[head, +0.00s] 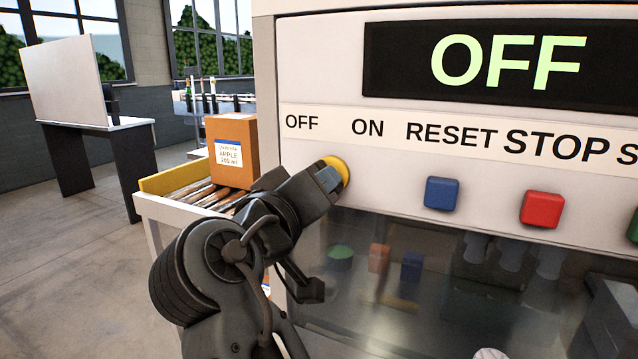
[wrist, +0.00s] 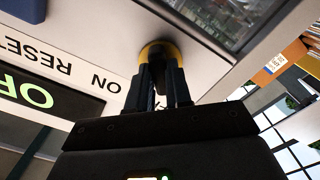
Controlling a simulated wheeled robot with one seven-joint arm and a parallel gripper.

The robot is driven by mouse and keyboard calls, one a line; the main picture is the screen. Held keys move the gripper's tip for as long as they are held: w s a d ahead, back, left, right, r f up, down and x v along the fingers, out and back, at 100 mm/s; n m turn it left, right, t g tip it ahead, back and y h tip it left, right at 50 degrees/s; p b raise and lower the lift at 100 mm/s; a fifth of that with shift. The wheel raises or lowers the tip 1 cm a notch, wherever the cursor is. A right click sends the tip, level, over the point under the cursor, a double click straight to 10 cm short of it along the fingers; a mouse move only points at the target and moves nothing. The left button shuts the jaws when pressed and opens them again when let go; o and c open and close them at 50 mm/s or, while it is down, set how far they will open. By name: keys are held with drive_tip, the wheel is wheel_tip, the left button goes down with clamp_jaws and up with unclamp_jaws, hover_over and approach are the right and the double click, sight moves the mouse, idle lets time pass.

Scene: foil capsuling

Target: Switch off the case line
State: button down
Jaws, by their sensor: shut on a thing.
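The case line's control panel (head: 400,160) fills the right of the head view, with a dark display (head: 510,62) reading OFF in green. A round yellow knob (head: 338,170) sits on the panel below the OFF and ON labels. My gripper (head: 328,180) is at the knob, its fingers shut on it. In the wrist view the two fingers of my gripper (wrist: 160,70) reach the yellow knob (wrist: 160,48), one on each side. The fingers hide most of the knob's face, so I cannot tell which label it points to.
A blue button (head: 442,194) and a red button (head: 542,209) stick out right of the knob. A cardboard case (head: 232,150) stands on the roller conveyor (head: 160,205) at left. A table with an upright board (head: 63,80) stands farther back. The floor at left is clear.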

drive_tip(key=c, duration=1)
unclamp_jaws()
drive_tip(key=shift+c, duration=0.2)
drive_tip(key=b+v, duration=0.1)
drive_tip(key=v, duration=0.7)
